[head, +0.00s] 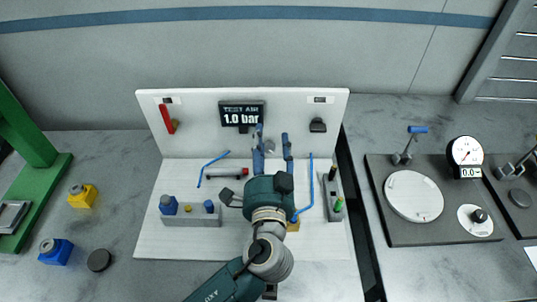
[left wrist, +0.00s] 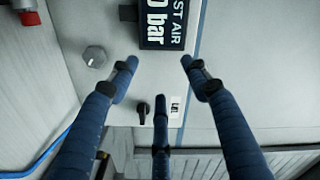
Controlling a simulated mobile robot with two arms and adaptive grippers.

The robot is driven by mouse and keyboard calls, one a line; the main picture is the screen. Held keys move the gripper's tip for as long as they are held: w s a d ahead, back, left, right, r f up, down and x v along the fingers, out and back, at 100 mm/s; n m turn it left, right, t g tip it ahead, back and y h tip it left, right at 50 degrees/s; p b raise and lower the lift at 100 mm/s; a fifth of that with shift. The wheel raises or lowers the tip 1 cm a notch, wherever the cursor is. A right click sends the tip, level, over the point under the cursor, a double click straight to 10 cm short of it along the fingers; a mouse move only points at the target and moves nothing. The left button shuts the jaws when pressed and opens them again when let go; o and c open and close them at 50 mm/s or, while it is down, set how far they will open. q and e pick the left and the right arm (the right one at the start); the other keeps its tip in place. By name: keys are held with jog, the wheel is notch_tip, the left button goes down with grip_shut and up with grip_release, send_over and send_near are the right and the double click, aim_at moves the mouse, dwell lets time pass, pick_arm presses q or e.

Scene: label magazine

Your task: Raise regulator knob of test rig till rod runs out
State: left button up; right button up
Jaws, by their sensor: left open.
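The test rig is a white panel (head: 190,125) with a display (head: 241,114) reading 1.0 bar. A round grey knob (head: 269,146) sits on the panel below the display; in the left wrist view the grey knob (left wrist: 95,56) lies left of the fingers. My left gripper (head: 272,142), with blue fingers, is open in front of the panel. Its fingertips (left wrist: 160,75) are spread and nothing is between them; the knob is outside them in the wrist view. A dark cylinder with a red end (head: 227,172) lies low on the panel; I cannot make out a rod.
A black lever knob (head: 317,126) is to the right and a red handle (head: 167,118) to the left. Blue tubes (head: 311,185) run beside my arm. A grey block with blue parts (head: 190,218) is front left. A gauge plate (head: 430,225) lies right.

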pick_arm(q)
notch_tip(320, 180, down, 4)
jog(key=b, duration=0.3)
send_near(268, 150)
jog(key=shift+w+r+p, duration=0.2)
jog(key=shift+w, duration=0.3)
jog(key=shift+w+r+p, duration=0.15)
jog(key=shift+w+r, duration=0.05)
jog(key=shift+w, duration=0.25)
jog(key=w, duration=0.2)
jog(key=w+p, duration=0.1)
jog(key=w, duration=0.2)
jog(key=w+p, duration=0.1)
jog(key=w, duration=0.1)
jog(key=shift+w+f, duration=0.25)
jog(key=shift+f, duration=0.15)
pick_arm(e)
jog(key=shift+w+f, duration=0.1)
jog(key=shift+f, duration=0.55)
pick_arm(q)
jog(key=c, duration=1.2)
